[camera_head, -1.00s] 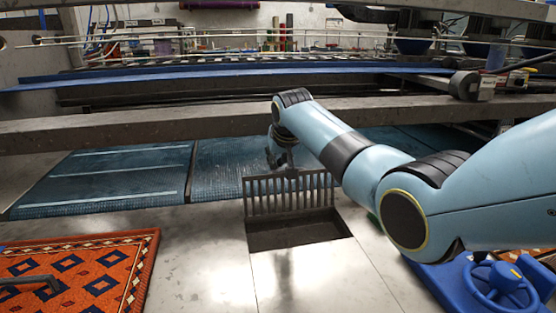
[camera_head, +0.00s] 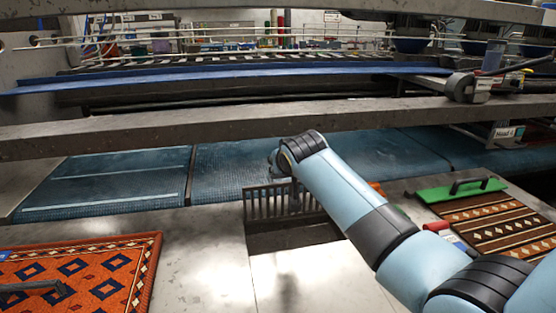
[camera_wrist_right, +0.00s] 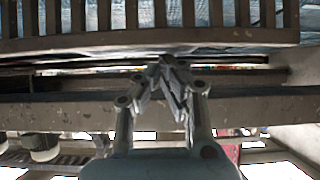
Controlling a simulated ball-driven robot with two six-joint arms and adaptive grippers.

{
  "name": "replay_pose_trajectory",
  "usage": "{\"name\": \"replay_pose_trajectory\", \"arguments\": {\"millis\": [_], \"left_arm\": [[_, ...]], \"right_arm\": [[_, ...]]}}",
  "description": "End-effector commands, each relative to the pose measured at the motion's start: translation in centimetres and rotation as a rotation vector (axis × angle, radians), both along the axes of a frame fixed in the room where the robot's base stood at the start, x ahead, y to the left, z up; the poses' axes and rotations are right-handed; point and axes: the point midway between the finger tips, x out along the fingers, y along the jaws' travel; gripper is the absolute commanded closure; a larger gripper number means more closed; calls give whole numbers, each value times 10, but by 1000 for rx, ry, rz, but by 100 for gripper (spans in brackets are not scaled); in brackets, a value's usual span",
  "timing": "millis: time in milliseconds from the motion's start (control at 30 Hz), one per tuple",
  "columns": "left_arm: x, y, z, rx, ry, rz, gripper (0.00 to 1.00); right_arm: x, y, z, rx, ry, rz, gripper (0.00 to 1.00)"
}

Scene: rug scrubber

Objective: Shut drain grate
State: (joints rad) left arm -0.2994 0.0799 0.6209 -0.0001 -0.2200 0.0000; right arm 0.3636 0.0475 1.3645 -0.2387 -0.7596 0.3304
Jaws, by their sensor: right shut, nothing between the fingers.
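The drain grate (camera_head: 262,204), a dark barred panel, stands raised at the back edge of the rectangular drain opening (camera_head: 285,240) in the pale metal floor. The arm covers its right part. My right gripper (camera_wrist_right: 172,72) is shut and empty. In the right wrist view its fingertips are close to the grate's rail (camera_wrist_right: 60,44); I cannot tell whether they touch. My left gripper is not in view.
Blue ribbed mats (camera_head: 110,178) lie behind the grate, under a long grey beam (camera_head: 120,136). An orange patterned rug (camera_head: 80,270) lies at the left. A brown striped rug (camera_head: 495,225) and a green tool (camera_head: 462,190) lie at the right. Floor in front of the opening is clear.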

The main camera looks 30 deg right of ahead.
Motion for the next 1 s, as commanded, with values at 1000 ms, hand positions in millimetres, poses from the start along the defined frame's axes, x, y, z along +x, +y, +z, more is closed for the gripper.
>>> {"name": "replay_pose_trajectory", "arguments": {"millis": [1000], "left_arm": [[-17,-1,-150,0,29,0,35]], "right_arm": [[-103,26,-22,-139,-534,0,100]]}}
